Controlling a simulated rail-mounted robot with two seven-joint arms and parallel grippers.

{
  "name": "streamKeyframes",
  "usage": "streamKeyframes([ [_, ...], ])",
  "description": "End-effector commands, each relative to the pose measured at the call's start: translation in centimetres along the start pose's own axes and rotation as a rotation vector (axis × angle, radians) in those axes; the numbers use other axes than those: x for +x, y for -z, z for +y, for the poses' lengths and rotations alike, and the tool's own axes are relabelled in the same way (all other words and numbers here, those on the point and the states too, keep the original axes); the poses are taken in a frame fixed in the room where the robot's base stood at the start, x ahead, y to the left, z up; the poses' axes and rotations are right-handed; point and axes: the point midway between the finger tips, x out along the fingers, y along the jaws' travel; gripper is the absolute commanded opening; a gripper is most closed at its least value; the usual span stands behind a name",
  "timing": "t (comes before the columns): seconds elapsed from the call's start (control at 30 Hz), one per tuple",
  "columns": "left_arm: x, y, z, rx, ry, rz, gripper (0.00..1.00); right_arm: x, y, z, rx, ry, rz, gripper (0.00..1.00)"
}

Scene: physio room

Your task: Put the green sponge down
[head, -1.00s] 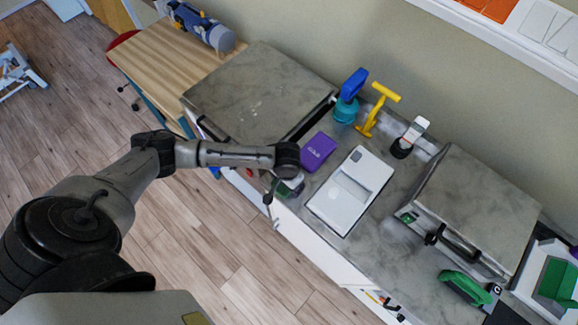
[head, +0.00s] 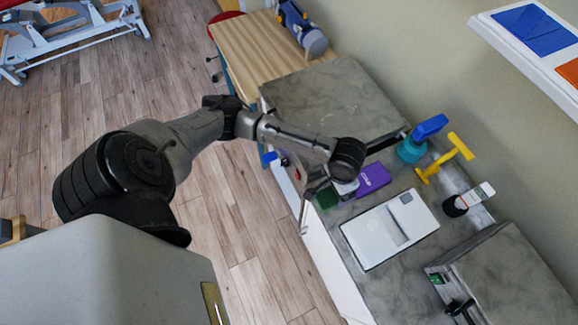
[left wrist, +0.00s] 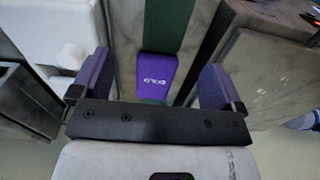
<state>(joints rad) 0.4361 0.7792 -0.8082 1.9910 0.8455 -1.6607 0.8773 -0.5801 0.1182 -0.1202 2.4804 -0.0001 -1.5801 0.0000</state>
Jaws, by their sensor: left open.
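The green sponge (head: 327,197) lies at the front edge of the grey counter (head: 300,103), partly hidden by my left gripper in the head view. A green strip (left wrist: 168,25), apparently the sponge, shows at the top of the left wrist view between the finger lines. My left gripper (head: 343,187) is low over the counter's front edge, right beside the sponge. In the left wrist view my left gripper (left wrist: 156,62) has its two fingers wide apart, with nothing between them touching both. My right gripper is not in view.
A purple box (head: 372,180) lies close to the gripper, with a white flat device (head: 375,238) to its right. A blue-teal bottle (head: 412,150), a yellow tool (head: 443,158) and a white-black device (head: 468,200) stand behind. Grey-topped boxes flank this area.

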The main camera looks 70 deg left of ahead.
Motion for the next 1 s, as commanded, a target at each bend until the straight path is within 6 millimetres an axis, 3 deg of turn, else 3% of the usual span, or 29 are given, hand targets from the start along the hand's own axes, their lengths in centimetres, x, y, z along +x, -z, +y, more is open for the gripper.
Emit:
streamKeyframes([
  [0.2, 1.8, -4.4, 6.2, 0.173, -0.133, 0.091, 0.93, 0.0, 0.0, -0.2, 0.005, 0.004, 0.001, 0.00],
  [0.37, 1.9, -8.1, 8.7, 0.243, -0.196, 0.209, 0.93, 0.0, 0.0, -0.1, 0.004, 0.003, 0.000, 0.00],
  [0.47, 1.8, -10.4, 8.5, 0.244, -0.189, 0.266, 0.93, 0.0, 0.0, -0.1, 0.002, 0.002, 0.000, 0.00],
  [0.7, 1.6, -15.4, 5.3, 0.205, -0.080, 0.313, 0.93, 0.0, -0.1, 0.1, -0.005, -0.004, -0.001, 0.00],
  [1.0, 1.4, -18.5, 2.7, 0.184, 0.016, 0.298, 0.93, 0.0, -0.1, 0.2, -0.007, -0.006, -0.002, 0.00],
])
